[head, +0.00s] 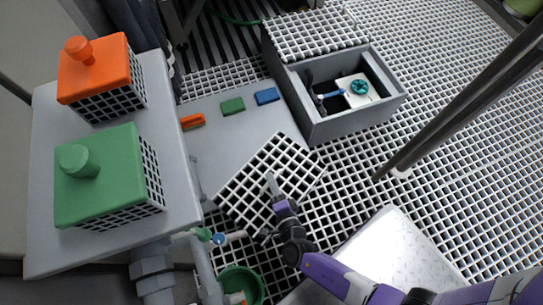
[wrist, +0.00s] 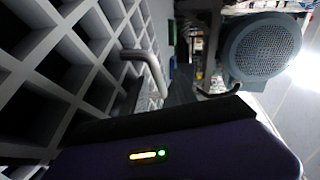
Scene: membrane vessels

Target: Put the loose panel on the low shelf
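The loose panel is a light square grating (head: 252,198) with a small bent grey handle (head: 270,184). It overlaps the front part of a low grey slab (head: 245,130), which may be the low shelf. Whether it rests there or hangs above is unclear. My gripper (head: 275,203), purple and dark, is at the panel's handle. In the wrist view the grating (wrist: 75,65) fills the left side, its handle (wrist: 148,68) stands just beyond the dark edge of my gripper. The fingertips are hidden, so I cannot tell whether they close on the handle.
An open grey box (head: 350,115) with a teal knob (head: 358,87) inside stands behind, partly covered by another grating (head: 315,35). Orange and green blocks (head: 105,190) stand on a raised table at left. A dark pole (head: 460,90) crosses the right. A pale plate (head: 385,245) lies front right.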

